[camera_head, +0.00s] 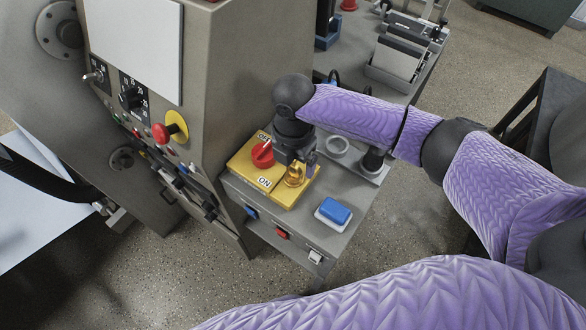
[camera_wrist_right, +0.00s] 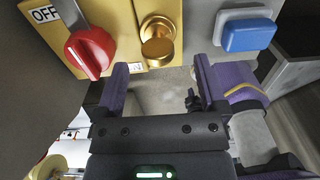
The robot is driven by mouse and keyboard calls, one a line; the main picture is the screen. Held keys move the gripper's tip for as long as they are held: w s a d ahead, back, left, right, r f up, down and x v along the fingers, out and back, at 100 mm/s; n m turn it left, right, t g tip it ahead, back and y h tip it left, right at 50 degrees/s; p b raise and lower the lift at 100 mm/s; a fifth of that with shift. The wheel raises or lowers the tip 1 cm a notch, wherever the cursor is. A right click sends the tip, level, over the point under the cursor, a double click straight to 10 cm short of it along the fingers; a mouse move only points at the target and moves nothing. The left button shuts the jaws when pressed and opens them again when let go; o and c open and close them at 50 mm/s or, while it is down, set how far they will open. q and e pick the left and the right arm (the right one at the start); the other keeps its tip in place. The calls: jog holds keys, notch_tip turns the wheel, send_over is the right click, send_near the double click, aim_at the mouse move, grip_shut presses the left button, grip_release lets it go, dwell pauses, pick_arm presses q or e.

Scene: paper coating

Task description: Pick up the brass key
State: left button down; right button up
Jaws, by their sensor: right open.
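The brass key (camera_head: 295,175) sits upright on the yellow ON/OFF panel (camera_head: 278,195), beside a red rotary knob (camera_head: 262,154). In the right wrist view the brass key (camera_wrist_right: 158,42) shows as a round brass head on a round brass base. My right gripper (camera_head: 303,163) is at the panel, right by the key. In the right wrist view its two fingers (camera_wrist_right: 161,72) are apart, with the key just beyond and between their tips; no contact is visible. My left gripper is not in view.
The red knob (camera_wrist_right: 90,52) is close left of the key in the wrist view, and a blue block on a white base (camera_wrist_right: 246,33) is to the right. The grey machine (camera_head: 215,80) rises left of the panel. A grey ring (camera_head: 336,146) lies behind my gripper.

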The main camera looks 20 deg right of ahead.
aim_at(293, 166)
notch_tip(293, 166, down, 4)
jog(key=shift+s+a+r+b, duration=0.1)
jog(key=shift+a+b, duration=0.05)
jog(key=shift+b, duration=0.25)
grip_shut()
